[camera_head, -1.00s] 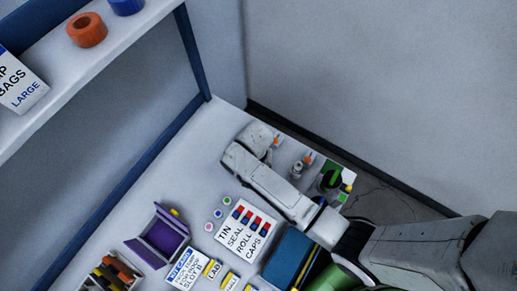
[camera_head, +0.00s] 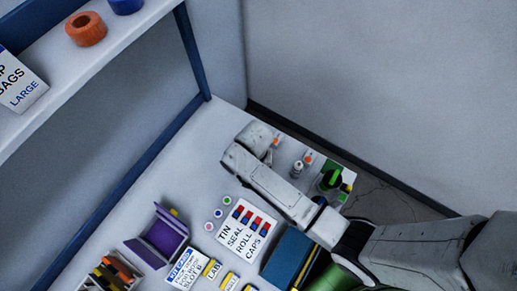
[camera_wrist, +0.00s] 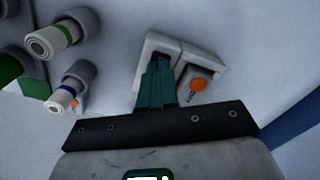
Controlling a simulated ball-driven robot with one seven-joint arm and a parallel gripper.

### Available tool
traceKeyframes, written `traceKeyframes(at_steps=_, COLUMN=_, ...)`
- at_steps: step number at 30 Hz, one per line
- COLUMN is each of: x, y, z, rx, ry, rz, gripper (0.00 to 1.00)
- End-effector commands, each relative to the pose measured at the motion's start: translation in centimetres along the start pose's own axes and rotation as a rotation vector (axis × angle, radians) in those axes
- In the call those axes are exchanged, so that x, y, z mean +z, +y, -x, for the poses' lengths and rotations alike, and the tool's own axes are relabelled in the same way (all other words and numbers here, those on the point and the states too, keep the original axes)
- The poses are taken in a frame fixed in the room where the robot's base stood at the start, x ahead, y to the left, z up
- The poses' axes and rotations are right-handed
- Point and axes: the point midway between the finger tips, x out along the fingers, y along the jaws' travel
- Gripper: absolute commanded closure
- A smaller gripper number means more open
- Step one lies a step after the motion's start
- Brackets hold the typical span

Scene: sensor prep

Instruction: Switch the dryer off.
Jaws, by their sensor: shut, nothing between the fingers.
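In the wrist view my gripper (camera_wrist: 160,62) is shut, its teal fingers together and empty. Its tips are over a pale raised frame (camera_wrist: 157,42) on a light surface and hide part of it; I cannot tell whether they touch. Beside it is a second pale plate (camera_wrist: 203,69) with a dark slot and an orange round-ended piece (camera_wrist: 197,86). I cannot tell which part is the dryer's switch or how it is set. In the head view the fingers are hidden behind my arm; small orange pieces (camera_head: 308,158) show just right of it.
Grey holders with white rolled ends, one green-banded (camera_wrist: 52,39) and one blue-banded (camera_wrist: 67,95), stand left of my fingers. Walls bound the bench.

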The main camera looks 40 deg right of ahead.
Motion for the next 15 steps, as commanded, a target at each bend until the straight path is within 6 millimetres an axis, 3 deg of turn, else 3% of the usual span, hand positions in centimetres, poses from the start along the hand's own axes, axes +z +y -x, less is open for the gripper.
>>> traceKeyframes(at_steps=15, x=-0.01, y=-0.01, z=-0.76, rx=0.000, ry=0.000, rz=0.000, gripper=1.00)
